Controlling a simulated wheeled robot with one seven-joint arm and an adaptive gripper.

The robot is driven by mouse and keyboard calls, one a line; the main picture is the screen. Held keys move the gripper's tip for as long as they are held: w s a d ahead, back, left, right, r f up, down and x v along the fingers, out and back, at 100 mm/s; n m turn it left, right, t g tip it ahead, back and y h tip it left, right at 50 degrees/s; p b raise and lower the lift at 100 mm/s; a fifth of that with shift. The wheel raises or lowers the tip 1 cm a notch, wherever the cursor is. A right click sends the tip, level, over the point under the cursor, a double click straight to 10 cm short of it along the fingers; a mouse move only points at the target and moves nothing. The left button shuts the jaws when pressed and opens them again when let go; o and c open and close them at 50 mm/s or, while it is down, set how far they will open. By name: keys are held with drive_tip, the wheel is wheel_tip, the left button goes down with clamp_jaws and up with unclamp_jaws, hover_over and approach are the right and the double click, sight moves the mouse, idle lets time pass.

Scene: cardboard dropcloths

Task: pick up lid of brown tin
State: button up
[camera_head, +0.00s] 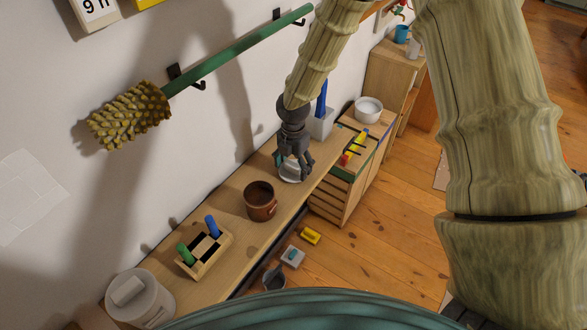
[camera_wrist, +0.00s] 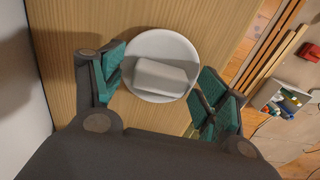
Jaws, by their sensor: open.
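The brown tin (camera_head: 261,202) stands upright and open-topped on the wooden bench, with no lid on it. A round white lid (camera_wrist: 146,51) with a pale block handle (camera_wrist: 165,78) lies on the bench in the wrist view. In the head view the white lid (camera_head: 290,174) shows partly, under my gripper and beyond the tin. My gripper (camera_head: 294,166) points down over the lid. In the wrist view its teal-padded fingers (camera_wrist: 161,90) are open, one on each side of the handle. I cannot tell how high the fingertips are above the lid.
A white lidded canister (camera_head: 140,300) and a wooden block with green and blue handles (camera_head: 204,252) stand nearer on the bench (camera_head: 232,222). A white pot (camera_head: 320,122) stands behind my gripper. The wall is close on the left. A drawer cabinet (camera_head: 330,204) adjoins the right.

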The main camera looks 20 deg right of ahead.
drive_tip(key=c, duration=0.9)
drive_tip(key=shift+r, duration=0.2)
